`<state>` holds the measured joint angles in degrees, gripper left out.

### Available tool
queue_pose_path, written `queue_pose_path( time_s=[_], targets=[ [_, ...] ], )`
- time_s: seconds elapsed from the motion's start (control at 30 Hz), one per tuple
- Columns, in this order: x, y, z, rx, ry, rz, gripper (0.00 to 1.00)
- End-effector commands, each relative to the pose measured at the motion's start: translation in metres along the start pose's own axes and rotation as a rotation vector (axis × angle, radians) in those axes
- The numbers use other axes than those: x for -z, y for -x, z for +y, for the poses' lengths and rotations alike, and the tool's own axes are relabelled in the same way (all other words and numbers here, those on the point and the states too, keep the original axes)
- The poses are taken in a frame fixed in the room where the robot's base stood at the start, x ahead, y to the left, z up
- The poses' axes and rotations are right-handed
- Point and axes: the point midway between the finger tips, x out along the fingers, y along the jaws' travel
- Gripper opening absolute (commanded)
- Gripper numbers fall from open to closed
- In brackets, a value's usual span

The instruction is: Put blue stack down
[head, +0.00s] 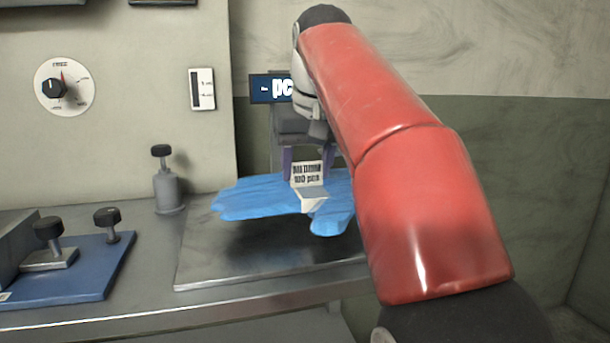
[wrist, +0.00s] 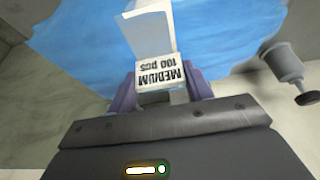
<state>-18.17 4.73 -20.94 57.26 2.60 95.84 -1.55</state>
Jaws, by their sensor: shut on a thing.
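The blue stack (head: 265,196) is a flat pile of blue film gloves with a folded white paper band (head: 308,174) at its middle, printed "MEDIUM 100 pcs". My gripper (head: 304,178) is shut on the band from above. The stack seems to hang level a little above a grey metal plate (head: 215,268), with a shadow beneath it. In the wrist view, the band (wrist: 160,73) sits between my two purple fingers (wrist: 162,92), and the blue stack (wrist: 215,35) spreads out beyond. My red arm hides what lies to the right of the stack in the head view.
A grey post with a black knob (head: 166,180) stands left of the stack and also shows in the wrist view (wrist: 285,68). A blue plate with black-knobbed clamps (head: 75,268) lies at the far left. A dial (head: 64,87) is on the back panel. A dark blue sign (head: 270,88) is behind my gripper.

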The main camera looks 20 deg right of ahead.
Motion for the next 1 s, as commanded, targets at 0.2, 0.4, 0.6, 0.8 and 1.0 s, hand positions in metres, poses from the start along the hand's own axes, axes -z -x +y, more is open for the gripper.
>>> queue_pose_path(
  time_s=[0.2, 0.4, 0.6, 0.8, 1.0],
  targets=[
    [-0.002, -0.02, -0.001, 0.002, 0.002, -0.001, 0.14],
    [-0.009, -0.036, 0.0, 0.0, 0.002, 0.001, 0.14],
    [-0.008, -0.035, 0.0, -0.001, 0.001, 0.002, 0.14],
    [-0.01, -0.038, 0.0, 0.0, 0.001, 0.001, 0.54],
    [-0.009, -0.038, 0.0, 0.0, 0.001, 0.001, 0.72]
  ],
)
